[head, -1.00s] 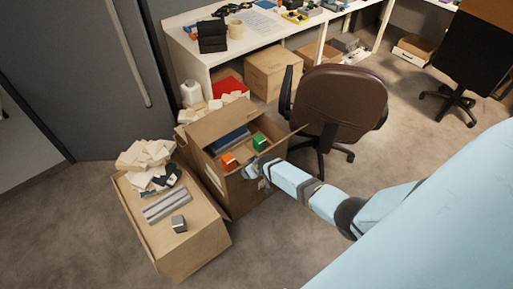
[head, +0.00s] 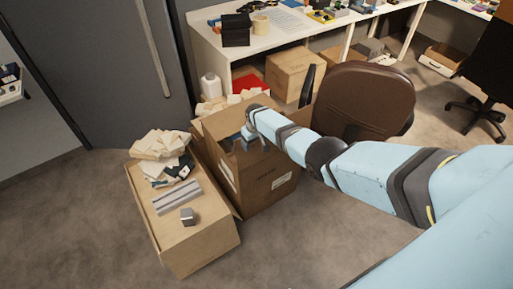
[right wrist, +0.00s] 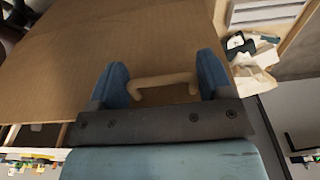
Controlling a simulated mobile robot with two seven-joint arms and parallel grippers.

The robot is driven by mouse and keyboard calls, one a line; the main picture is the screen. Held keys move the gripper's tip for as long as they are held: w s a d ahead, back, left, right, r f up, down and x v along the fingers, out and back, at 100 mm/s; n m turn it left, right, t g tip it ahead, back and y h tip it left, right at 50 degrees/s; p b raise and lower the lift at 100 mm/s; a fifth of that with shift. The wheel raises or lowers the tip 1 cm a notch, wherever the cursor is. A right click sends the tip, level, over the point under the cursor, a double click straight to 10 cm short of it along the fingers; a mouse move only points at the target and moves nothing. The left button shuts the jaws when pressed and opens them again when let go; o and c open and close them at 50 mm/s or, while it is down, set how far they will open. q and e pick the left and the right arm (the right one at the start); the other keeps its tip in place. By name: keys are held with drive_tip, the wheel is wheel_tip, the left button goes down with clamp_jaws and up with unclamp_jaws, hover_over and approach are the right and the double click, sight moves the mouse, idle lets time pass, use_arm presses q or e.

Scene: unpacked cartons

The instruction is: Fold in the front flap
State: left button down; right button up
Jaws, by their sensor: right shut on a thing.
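The open carton (head: 265,188) stands in the middle of the head view, with a white label on its side. My right gripper (head: 250,143) is over its opening at the near side, and my arm covers part of the opening. In the right wrist view, a broad brown cardboard panel (right wrist: 140,45), which looks like the front flap, fills much of the picture. A tan bar like a small handle (right wrist: 165,82) lies between the two blue fingers of the gripper, which is shut on it. The carton's contents are mostly hidden. My left gripper is not in view.
A closed carton (head: 205,242) at the left bears packing pieces (head: 160,145), grey bars (head: 177,197) and a small metal block (head: 187,216). A brown chair (head: 362,100) stands right of the open carton. A white desk (head: 215,47) is behind. Floor in front is clear.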

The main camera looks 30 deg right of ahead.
drive_tip(key=shift+w+r, duration=0.1)
drive_tip(key=shift+w, duration=0.2)
drive_tip(key=o, duration=1.2)
drive_tip(key=r+p, duration=0.1)
drive_tip(key=r, duration=0.2)
drive_tip(key=r+p, duration=0.1)
drive_tip(key=r, duration=0.1)
drive_tip(key=shift+s+p, duration=0.25)
drive_tip(key=shift+p, duration=0.05)
drive_tip(key=shift+s+r+p, duration=0.2)
drive_tip(key=shift+r+p, duration=0.1)
drive_tip(key=shift+r, duration=1.9)
drive_tip(key=shift+s+r+p, duration=0.2)
drive_tip(key=shift+r+p, duration=0.05)
drive_tip(key=shift+r, duration=1.9)
